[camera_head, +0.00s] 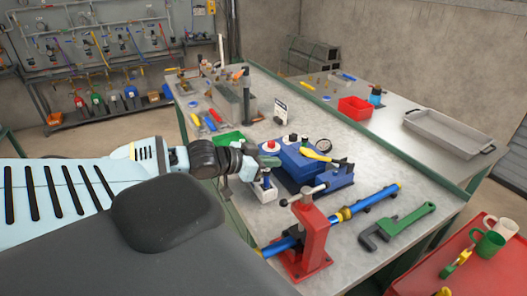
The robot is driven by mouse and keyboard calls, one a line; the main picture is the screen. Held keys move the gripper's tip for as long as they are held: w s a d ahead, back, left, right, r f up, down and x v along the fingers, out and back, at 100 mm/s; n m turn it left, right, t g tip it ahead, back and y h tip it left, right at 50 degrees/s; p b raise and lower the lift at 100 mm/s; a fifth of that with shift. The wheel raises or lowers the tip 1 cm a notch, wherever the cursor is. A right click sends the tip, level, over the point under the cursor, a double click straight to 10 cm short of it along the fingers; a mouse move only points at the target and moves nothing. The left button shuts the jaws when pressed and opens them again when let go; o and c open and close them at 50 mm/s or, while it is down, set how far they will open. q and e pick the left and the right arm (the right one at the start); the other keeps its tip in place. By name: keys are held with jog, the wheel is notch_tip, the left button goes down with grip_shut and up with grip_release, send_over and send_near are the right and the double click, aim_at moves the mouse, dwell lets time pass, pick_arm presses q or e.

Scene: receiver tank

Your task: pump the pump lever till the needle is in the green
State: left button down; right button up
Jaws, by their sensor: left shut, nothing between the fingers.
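My left gripper (248,169) is at the near left edge of the workbench, empty, its fingers together. It is beside a small white block with a metal post (265,189) and just below a white piece with a red knob (269,147). These may belong to the pump and its lever, but the gripper partly covers them and I cannot tell whether it touches them. A round dial gauge (323,146) stands behind the blue unit (297,163); its needle and green zone are too small to read. My right gripper is out of view.
A red vise (313,232) holds a blue pipe (371,201) at the near end. A green pipe wrench (405,224) lies right of it. A yellow-handled tool (316,155) lies by the blue unit. A red bin (354,107) and grey tray (447,131) stand farther right.

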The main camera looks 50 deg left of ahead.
pick_arm(q)
jog(key=shift+v, duration=0.85)
dwell(0.9)
